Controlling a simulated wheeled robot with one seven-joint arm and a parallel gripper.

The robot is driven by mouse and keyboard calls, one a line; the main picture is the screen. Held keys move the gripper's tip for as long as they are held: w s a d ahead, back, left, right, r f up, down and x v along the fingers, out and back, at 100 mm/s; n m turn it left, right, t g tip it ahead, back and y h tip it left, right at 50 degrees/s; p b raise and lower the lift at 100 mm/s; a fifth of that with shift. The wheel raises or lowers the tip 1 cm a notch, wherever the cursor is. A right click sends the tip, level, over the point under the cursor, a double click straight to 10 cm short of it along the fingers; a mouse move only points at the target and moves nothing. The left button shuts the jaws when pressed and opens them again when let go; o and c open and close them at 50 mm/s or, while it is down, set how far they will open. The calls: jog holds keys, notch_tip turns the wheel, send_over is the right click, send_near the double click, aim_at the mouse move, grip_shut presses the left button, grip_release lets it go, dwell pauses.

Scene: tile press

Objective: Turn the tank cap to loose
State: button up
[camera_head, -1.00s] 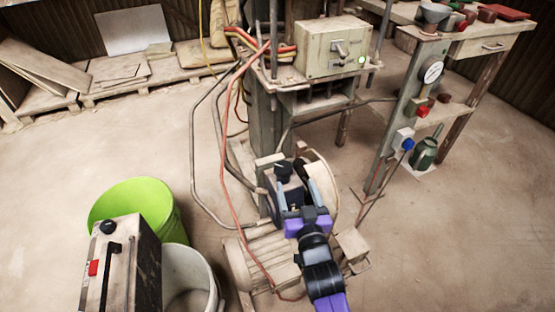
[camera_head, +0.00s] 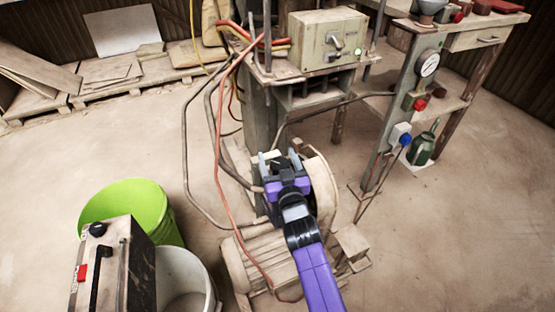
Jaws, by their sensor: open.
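My gripper (camera_head: 281,162), with a purple body and grey-blue fingers, is over the dark tank beside the pump motor, low in front of the press. Its jaws are open. The black round cap on top of that tank is mostly or wholly hidden behind the fingers and gripper body. The fingers appear to be at or around the cap's place. I cannot tell whether they touch it.
A finned motor (camera_head: 268,262) is below my gripper, with a pale round guard (camera_head: 322,190) right of it. A red hose (camera_head: 217,150) hangs to the left. A green bucket (camera_head: 128,198), white bucket (camera_head: 186,275) and dark box (camera_head: 130,262) stand front left.

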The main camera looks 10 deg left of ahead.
jog(key=c, duration=1.4)
jog(key=shift+o, duration=0.2)
jog(key=shift+a+r+p, duration=0.2)
jog(key=shift+r+p, duration=0.15)
jog(key=shift+p, duration=0.4)
jog(key=shift+a+r+n+y+p, duration=0.25)
jog(key=shift+n+y+p, duration=0.15)
jog(key=shift+y+p, duration=0.3)
jog(key=shift+g+p, duration=0.3)
jog(key=shift+p, duration=0.6)
jog(key=shift+f+n+g+y+p, duration=0.15)
jog(key=shift+n+g+y+p, duration=0.25)
jog(key=shift+n+y+p, duration=0.4)
jog(key=shift+s+a+f+n+g+y+p, duration=0.1)
jog(key=shift+s+f+n+g+y+p, duration=0.15)
jog(key=shift+n+g+y+p, duration=0.2)
jog(key=shift+f, duration=0.2)
